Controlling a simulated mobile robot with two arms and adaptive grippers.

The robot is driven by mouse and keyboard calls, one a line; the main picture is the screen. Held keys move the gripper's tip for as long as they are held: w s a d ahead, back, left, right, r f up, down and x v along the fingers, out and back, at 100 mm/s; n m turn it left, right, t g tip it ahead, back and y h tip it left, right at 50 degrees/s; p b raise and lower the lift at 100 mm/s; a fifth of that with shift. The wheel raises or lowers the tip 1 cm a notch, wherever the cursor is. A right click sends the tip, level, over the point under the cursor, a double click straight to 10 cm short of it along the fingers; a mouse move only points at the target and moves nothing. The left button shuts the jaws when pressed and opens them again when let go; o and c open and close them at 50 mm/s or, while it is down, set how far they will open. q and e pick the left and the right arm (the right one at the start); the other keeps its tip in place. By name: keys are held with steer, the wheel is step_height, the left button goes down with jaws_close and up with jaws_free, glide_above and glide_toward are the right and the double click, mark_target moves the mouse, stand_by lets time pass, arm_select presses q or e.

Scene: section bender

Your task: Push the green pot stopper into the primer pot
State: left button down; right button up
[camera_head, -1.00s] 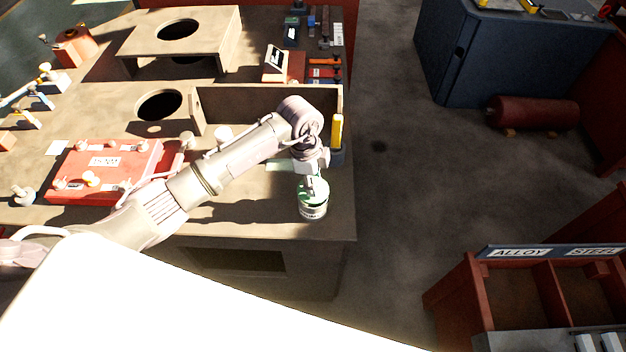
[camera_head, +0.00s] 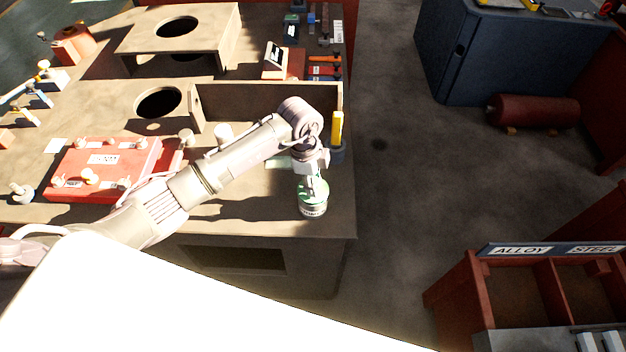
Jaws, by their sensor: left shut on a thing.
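The primer pot (camera_head: 313,208) is a small pale can with a dark-lettered label. It stands upright near the front right corner of the brown bench. My left gripper (camera_head: 312,193) points down at the top of the pot and is shut on the green stopper (camera_head: 322,187). The stopper is mostly hidden by the gripper, with only bits of green showing at the pot's mouth. I cannot tell how deep it sits in the pot. My right gripper is not in view.
A red box (camera_head: 104,170) with pale knobs lies on the bench at left. A yellow stick stands in a dark holder (camera_head: 338,152) behind the gripper. The bench's right edge (camera_head: 354,205) is close to the pot. Open floor lies beyond.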

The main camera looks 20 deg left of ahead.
arm_select(q)
steer(key=shift+f, duration=0.5)
steer(key=c, duration=0.7)
jaws_free()
steer(key=shift+s+a+r, duration=0.1)
steer(key=shift+a+r, duration=0.15)
steer(key=shift+r, duration=1.75)
steer(key=shift+w+a+r, duration=0.1)
steer(key=shift+a+r, duration=0.2)
steer(key=shift+r, duration=1.7)
steer(key=shift+s+a+r, duration=0.1)
steer(key=shift+a+r, duration=0.15)
steer(key=shift+r, duration=1.75)
